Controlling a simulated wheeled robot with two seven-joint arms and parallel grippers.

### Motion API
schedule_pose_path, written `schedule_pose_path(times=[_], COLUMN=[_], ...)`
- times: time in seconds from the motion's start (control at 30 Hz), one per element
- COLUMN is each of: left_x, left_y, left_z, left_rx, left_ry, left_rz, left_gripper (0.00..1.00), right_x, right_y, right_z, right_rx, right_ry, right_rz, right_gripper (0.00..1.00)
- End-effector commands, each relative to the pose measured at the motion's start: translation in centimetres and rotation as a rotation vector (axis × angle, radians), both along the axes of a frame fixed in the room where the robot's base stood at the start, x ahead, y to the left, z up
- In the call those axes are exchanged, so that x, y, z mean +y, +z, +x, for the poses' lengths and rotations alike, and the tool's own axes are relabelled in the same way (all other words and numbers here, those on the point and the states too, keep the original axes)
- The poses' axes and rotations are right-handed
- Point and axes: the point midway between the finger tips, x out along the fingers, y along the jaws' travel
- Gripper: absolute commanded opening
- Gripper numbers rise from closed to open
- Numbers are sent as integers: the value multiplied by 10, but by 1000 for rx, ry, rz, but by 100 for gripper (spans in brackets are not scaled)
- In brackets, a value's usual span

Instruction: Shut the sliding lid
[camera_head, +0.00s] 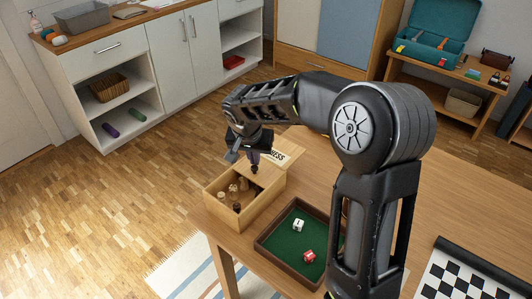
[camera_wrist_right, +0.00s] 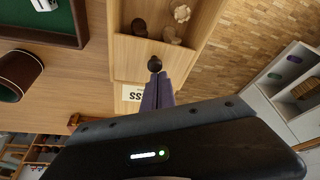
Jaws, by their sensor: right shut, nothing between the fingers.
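A wooden box (camera_head: 262,212) stands near the left end of the table. Its sliding lid (camera_head: 288,148), with black lettering, is partly open, drawn toward the back right. Chess pieces show through the opening; they also show in the wrist view (camera_wrist_right: 171,34). A dark round knob (camera_wrist_right: 155,63) sits on the lid (camera_wrist_right: 130,60) near the opening. My right gripper (camera_head: 253,158) is above the lid, shut and empty. In the wrist view its fingertips (camera_wrist_right: 156,78) are right beside the knob, on the lettered side; I cannot tell whether they touch. My left gripper is not in view.
A green-lined dice tray (camera_head: 277,253) with two dice stands right of the box, close to my right arm. A rolled chessboard mat (camera_head: 468,275) lies at the table's right. White cabinets (camera_head: 180,62) and a shelf with a teal case (camera_head: 437,38) stand behind.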

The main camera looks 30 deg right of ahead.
Motion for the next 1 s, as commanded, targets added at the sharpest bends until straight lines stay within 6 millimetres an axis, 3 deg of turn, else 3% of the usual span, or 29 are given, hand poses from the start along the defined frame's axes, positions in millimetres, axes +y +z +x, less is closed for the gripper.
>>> schedule_pose_path(times=[0.03, 0.2, 0.4, 0.6, 1.0], left_x=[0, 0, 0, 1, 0], left_y=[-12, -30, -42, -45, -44], left_z=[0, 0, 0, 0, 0], left_rx=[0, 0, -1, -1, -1], left_ry=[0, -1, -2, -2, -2], left_rz=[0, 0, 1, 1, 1], left_gripper=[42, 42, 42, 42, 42], right_x=[14, 57, 94, 108, 109], right_y=[-6, -5, -3, -1, -1], right_z=[-3, -17, -28, -33, -33], right_rx=[-2, -1, 0, 1, 3], right_ry=[8, 6, 3, 0, 1], right_rz=[0, 0, 0, 0, 1], right_gripper=[0, 0, 0, 0, 0])
